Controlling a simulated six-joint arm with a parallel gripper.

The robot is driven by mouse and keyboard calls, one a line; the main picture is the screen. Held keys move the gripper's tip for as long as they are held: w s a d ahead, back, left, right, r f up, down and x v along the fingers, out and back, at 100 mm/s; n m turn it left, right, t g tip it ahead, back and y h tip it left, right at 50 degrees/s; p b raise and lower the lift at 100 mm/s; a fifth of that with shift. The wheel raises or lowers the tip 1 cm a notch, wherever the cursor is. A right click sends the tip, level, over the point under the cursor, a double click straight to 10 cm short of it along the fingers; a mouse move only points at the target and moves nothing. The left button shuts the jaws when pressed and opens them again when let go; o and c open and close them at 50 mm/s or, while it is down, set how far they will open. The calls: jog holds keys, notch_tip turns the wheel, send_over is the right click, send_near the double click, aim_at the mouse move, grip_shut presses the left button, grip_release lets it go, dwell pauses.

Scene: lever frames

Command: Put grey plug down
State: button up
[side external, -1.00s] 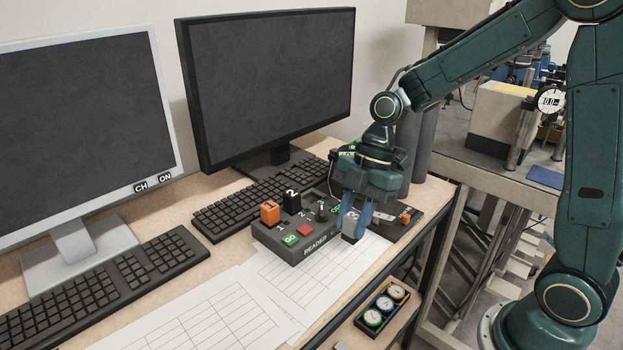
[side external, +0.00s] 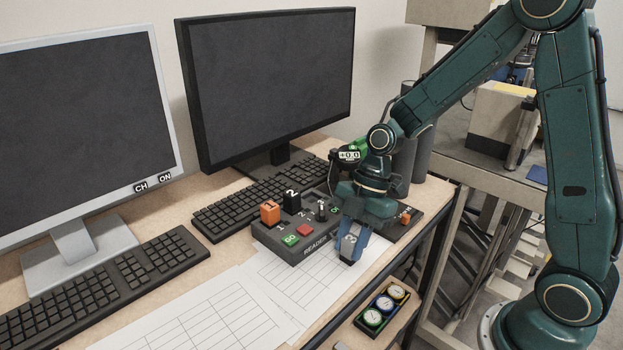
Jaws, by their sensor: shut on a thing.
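My gripper (side external: 352,247) is shut on the grey plug (side external: 347,244), which shows between its blue fingers. The fingers slant down toward the camera, at the front edge of the black READER box (side external: 300,250) and above the white paper sheets (side external: 283,282). I cannot tell whether the plug touches the paper. A small dark lever (side external: 321,208) stands near my gripper, which hides part of the box's right side.
Two keyboards (side external: 98,285) and two monitors (side external: 275,85) stand at the left and back. A small dark unit with an orange button (side external: 405,218) lies right of my gripper. A tray of round gauges (side external: 384,305) sits below the desk's front edge. The front paper is clear.

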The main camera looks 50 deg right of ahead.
jog(key=shift+f, duration=0.1)
jog(key=o, duration=1)
jog(key=v, duration=1.2)
jog(key=s+r+m+t+h, duration=0.2)
jog(key=s+r+m, duration=0.1)
jog(key=s+m, duration=0.5)
jog(key=s+d+r+m+t+h, duration=0.1)
jog(key=s+r+m+t+h, duration=0.1)
jog(key=s+m, duration=0.6)
jog(key=shift+d+r+m+t, duration=0.15)
jog(key=shift+r+m+t, duration=0.6)
jog(key=shift+m, duration=0.25)
